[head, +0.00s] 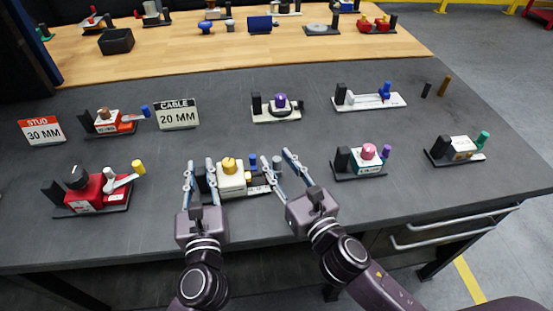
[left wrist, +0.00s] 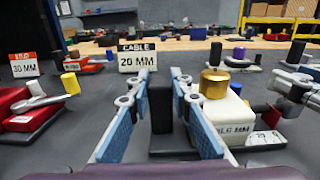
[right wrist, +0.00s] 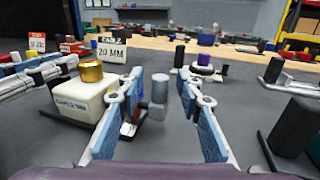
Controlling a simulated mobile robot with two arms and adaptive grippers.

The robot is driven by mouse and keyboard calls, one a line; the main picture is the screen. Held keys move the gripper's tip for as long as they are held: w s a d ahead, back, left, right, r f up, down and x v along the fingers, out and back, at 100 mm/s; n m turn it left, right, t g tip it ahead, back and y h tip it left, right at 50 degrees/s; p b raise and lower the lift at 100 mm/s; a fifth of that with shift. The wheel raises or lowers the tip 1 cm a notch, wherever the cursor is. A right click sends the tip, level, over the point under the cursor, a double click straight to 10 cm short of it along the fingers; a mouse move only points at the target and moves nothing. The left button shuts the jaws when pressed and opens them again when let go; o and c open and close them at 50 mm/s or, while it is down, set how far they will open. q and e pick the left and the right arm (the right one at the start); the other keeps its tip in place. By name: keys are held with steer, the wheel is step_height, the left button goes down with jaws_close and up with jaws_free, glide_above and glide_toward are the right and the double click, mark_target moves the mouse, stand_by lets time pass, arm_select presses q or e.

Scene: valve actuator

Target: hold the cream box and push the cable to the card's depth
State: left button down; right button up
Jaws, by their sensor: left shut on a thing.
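The cream box (head: 231,181) with a gold knob (head: 229,164) sits on a dark base at the table's front. It also shows in the right wrist view (right wrist: 80,103). My left gripper (head: 199,164) is shut on a black upright block (left wrist: 160,108) at the box's left. My right gripper (head: 277,157) is open, right of the box. A grey upright cylinder (right wrist: 158,92) stands between its fingers in the picture, with no visible grip. Whether this cylinder is the cable's end I cannot tell. The card (head: 177,114) reads CABLE 20 MM and stands behind the box.
A red unit (head: 95,192) stands at the left, beneath a STUD 30 MM card (head: 42,131). A unit with a pink knob (head: 361,160) stands right of my right gripper. Other units stand behind and further right. The tabletop between the rows is clear.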

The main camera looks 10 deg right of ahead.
steer(key=shift+w+a, duration=0.15)
steer(key=shift+w, duration=0.45)
steer(key=shift+c, duration=0.7)
jaws_close()
